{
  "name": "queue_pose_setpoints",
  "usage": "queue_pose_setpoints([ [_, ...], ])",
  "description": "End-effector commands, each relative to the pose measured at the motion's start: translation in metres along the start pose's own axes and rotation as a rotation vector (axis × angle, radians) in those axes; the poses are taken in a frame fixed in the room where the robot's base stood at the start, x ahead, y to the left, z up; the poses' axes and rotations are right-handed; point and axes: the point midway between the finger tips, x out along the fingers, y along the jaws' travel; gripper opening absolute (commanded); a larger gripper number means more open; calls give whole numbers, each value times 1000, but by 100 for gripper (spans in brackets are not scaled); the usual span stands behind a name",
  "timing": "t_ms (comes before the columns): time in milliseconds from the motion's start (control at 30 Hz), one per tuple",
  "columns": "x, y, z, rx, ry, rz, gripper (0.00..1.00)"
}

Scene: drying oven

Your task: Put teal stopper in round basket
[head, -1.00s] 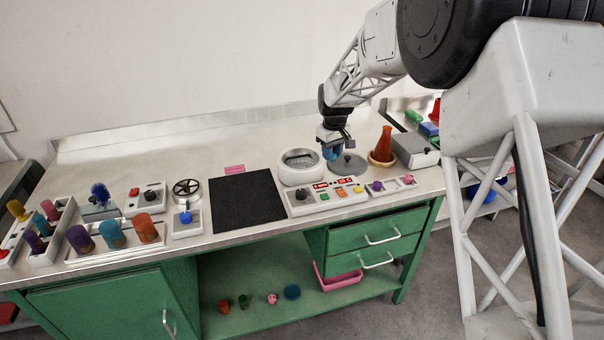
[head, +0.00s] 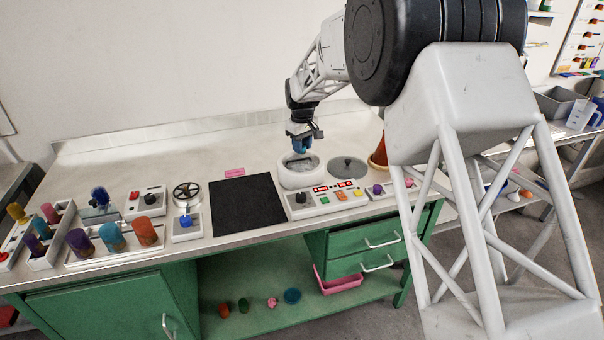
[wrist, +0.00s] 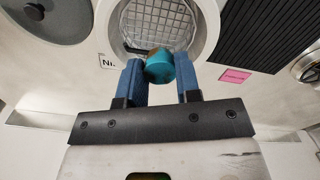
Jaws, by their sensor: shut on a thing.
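The teal stopper (wrist: 160,68) sits between the two blue fingers of my gripper (head: 301,147) in the wrist view; my gripper is shut on it. A brownish part shows at its far end. In the head view the stopper cannot be told apart from the blue fingers. The round basket (wrist: 150,18) is a wire mesh inside a white round housing (head: 299,178). My gripper is above this housing, and the stopper overlaps the basket's near edge in the wrist view. I cannot tell the exact height.
A grey lid with a dark knob (head: 348,166) lies right of the housing. A control panel (head: 338,195) is in front, and a black mat (head: 247,204) to the left. A red-brown flask (head: 378,153) is partly hidden by my arm. Free worktop lies behind.

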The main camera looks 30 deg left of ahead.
Motion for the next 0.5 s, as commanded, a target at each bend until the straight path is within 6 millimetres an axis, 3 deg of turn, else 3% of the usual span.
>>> queue_pose_setpoints([
  [300,37,0,0,0,-1,-1,9],
  [500,45,0,0,0,-1,0,9],
])
